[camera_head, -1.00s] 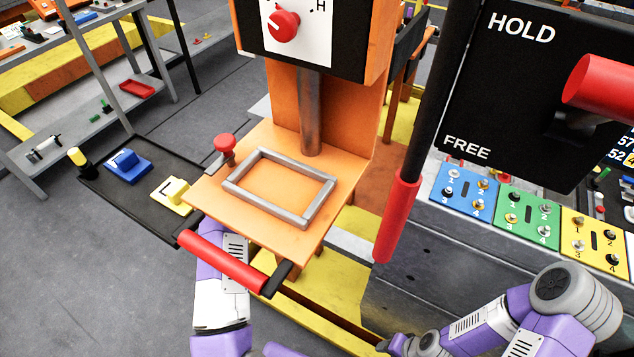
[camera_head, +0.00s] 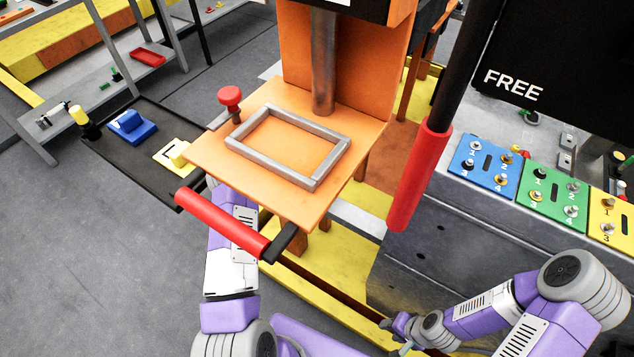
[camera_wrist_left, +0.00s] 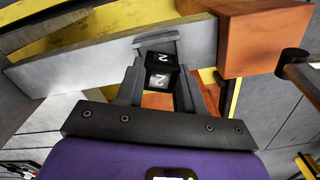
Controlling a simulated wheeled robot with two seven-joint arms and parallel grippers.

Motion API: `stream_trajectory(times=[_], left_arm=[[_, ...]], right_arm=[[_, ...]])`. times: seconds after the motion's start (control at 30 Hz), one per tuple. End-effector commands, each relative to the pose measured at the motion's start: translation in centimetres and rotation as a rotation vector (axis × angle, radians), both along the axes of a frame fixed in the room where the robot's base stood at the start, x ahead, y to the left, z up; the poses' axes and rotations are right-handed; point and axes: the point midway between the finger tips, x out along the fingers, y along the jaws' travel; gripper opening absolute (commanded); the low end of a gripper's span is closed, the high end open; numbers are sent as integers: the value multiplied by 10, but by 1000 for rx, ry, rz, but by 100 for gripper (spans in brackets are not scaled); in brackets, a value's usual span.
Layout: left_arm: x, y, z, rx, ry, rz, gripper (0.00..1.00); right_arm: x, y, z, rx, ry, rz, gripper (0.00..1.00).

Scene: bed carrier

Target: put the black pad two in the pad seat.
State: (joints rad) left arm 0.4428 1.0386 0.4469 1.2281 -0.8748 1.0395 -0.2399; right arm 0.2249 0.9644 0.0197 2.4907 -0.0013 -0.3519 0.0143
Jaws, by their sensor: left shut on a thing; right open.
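The black pad two (camera_wrist_left: 160,72), a small dark block with a white 2 on its faces, is between the fingers of my left gripper (camera_wrist_left: 157,48) in the left wrist view. The gripper is shut on it. In the head view my left forearm rises beside the orange table (camera_head: 215,160), and the left gripper and the pad are hidden there. A grey rectangular frame (camera_head: 240,144), apparently the pad seat, lies empty on the orange table. My right gripper (camera_head: 400,335) is low at the bottom centre, small in view, open and away from the table.
A red-handled lever (camera_head: 225,225) juts along the table's front left, close to my left arm. A red knob (camera_head: 230,96) stands at the table's left corner. A black tray (camera_head: 130,160) holds blue and yellow blocks. Another red handle (camera_head: 420,180) hangs on the right.

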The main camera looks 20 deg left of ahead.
Motion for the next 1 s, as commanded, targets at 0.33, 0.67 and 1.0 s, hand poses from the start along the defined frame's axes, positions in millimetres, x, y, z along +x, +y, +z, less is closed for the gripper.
stream_trajectory(times=[0.33, 0.67, 1.0], left_arm=[[0, 0, -1, 0, -1, 0, 3], [0, 0, -6, -1, -1, 0, 3], [0, 0, -7, -1, -1, 0, 67]], right_arm=[[0, 0, -1, 0, 0, 0, 43], [0, 0, -4, 0, 0, 0, 43], [0, 0, -5, 0, 0, 0, 43]])
